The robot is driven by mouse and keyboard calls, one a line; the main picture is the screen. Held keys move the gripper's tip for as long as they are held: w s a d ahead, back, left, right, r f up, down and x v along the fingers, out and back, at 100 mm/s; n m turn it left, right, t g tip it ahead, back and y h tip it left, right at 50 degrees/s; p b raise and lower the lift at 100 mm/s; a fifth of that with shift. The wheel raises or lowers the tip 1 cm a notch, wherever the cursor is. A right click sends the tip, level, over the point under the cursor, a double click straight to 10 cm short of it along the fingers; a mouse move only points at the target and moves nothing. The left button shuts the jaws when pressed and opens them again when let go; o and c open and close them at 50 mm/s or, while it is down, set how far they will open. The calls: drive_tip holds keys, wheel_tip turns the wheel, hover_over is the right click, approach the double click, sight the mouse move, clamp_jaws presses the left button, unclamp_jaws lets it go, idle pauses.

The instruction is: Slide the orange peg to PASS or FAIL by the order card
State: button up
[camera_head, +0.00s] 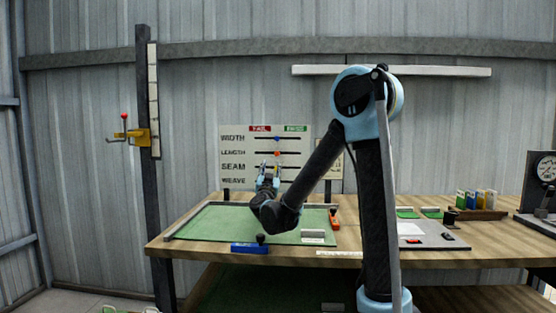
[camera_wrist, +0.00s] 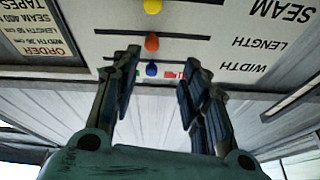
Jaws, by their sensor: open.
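The orange peg (camera_head: 277,153) sits near the middle of the LENGTH slot on the white board (camera_head: 235,178). Above the slots are a red FAIL label (camera_head: 259,128) at left and a green PASS label (camera_head: 296,128) at right. My gripper (camera_head: 268,168) is in front of the board, below the orange peg. In the upside-down wrist view my gripper (camera_wrist: 157,62) is open, with a finger on either side. The orange peg (camera_wrist: 152,43) shows between and beyond the fingertips; contact cannot be told. The order card (camera_wrist: 28,35) is beside the board, its text partly cut off and small.
A blue peg (camera_wrist: 152,70) is on the WIDTH row and a yellow peg (camera_wrist: 152,7) on the SEAM row, both close to the orange one. A green mat (camera_head: 215,222) lies on the bench below. A blue tool (camera_head: 249,248) lies at its front edge.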

sight(277, 155)
drive_tip(key=x, duration=0.4)
drive_tip(key=d+x, duration=0.1)
drive_tip(key=x, duration=0.6)
drive_tip(key=shift+w+d, duration=0.3)
drive_tip(key=shift+w, duration=0.05)
